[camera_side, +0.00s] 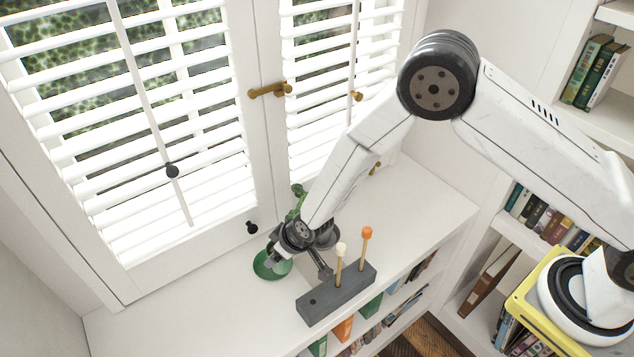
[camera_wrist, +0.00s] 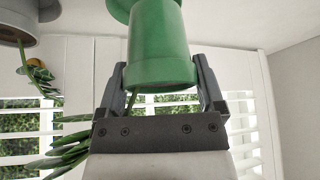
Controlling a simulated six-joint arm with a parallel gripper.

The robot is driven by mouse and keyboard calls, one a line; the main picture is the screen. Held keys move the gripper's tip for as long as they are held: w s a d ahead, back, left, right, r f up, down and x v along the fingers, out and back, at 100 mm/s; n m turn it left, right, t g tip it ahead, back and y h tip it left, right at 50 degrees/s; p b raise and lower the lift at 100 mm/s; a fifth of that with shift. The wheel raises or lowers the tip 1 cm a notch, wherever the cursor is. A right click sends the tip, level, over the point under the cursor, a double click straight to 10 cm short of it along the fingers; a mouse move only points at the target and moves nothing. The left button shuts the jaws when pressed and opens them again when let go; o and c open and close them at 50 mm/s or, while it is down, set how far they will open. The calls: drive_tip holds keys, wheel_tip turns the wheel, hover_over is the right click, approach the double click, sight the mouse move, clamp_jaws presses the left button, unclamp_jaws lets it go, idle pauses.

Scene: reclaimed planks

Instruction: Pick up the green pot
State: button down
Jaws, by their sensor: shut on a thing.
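The green pot (camera_wrist: 160,45) fills the top middle of the wrist view, upside down in the picture, with its rim towards my gripper. My gripper (camera_wrist: 161,72) has one finger on each side of the rim and is shut on it. A wider green part shows at the pot's far end, cut off by the picture edge. In the side view, a round green dish shape (camera_side: 266,266) lies on the white shelf top, partly covered by my gripper (camera_side: 298,262). I cannot tell whether the pot is clear of the surface.
A grey pot (camera_side: 327,239) stands just behind my gripper; it also shows in the wrist view (camera_wrist: 28,22), with green leaves (camera_wrist: 38,78) near it. A grey block (camera_side: 335,296) with two tipped sticks stands close on the right. Shuttered windows (camera_side: 140,110) rise behind. The shelf top's left is clear.

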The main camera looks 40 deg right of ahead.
sight(270, 245)
drive_tip(key=s, duration=1.5)
drive_tip(key=shift+r, duration=0.2)
drive_tip(key=shift+r, duration=1.3)
drive_tip(key=shift+w, duration=0.1)
drive_tip(key=w+f+m, duration=0.1)
drive_tip(key=w+f, duration=0.1)
drive_tip(key=w, duration=0.4)
drive_tip(key=w+f+m+h, duration=0.1)
drive_tip(key=w+f, duration=0.1)
drive_tip(key=w, duration=0.5)
drive_tip(key=w+f+m, duration=0.1)
drive_tip(key=w+f, duration=0.1)
drive_tip(key=w, duration=0.5)
drive_tip(key=shift+f+m+h, duration=0.1)
drive_tip(key=shift+m+h, duration=0.3)
drive_tip(key=shift+s+f, duration=0.1)
drive_tip(key=shift+f, duration=0.1)
drive_tip(key=shift+f, duration=1.3)
